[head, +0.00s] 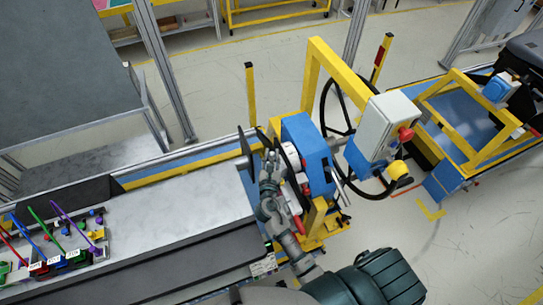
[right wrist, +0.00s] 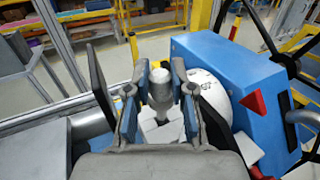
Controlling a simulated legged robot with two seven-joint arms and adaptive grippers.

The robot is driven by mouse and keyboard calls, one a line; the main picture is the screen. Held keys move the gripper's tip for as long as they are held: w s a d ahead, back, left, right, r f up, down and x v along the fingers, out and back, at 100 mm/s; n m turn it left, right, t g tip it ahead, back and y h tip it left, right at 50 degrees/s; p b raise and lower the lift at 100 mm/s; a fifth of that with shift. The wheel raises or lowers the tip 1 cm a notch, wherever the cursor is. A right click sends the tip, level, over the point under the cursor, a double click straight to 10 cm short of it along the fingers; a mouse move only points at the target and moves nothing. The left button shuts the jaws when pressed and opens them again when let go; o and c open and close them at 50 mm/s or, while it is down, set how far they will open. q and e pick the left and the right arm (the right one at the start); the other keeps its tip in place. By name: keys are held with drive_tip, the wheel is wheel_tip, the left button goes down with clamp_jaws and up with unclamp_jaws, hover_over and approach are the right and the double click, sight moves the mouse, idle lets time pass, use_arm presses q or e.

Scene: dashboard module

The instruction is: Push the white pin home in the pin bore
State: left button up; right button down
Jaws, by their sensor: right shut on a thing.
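My right gripper (head: 270,160) is beside the left face of the blue module (head: 308,145) in the head view. In the right wrist view its two fingers (right wrist: 160,82) are shut on a pale grey-white cylinder, which I take to be the white pin (right wrist: 159,92). The pin's rounded end shows between the fingertips. A white block-like part (right wrist: 160,131) shows below the pin. The pin bore cannot be made out, and I cannot tell how deep the pin sits. The blue module (right wrist: 225,55) is right of the fingers. My left gripper is not in view.
A dark upright plate (right wrist: 102,82) stands close left of the fingers. A white dome (right wrist: 207,88) and a red triangular part (right wrist: 254,102) are on the module. A steering wheel (head: 330,105) and grey box (head: 388,122) are beyond.

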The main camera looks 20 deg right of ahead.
sight(272, 161)
drive_tip(key=shift+f+b, duration=0.8)
drive_tip(key=shift+f, duration=0.45)
idle(0.4)
drive_tip(key=c, duration=0.9)
unclamp_jaws()
drive_tip(key=shift+s+a, duration=0.1)
drive_tip(key=shift+s, duration=0.05)
drive_tip(key=shift+s+a+f, duration=0.15)
drive_tip(key=shift+s+a, duration=0.05)
drive_tip(key=shift+s, duration=0.15)
drive_tip(key=v, duration=1.1)
drive_tip(key=shift+a+r, duration=0.25)
drive_tip(key=shift+d, duration=0.5)
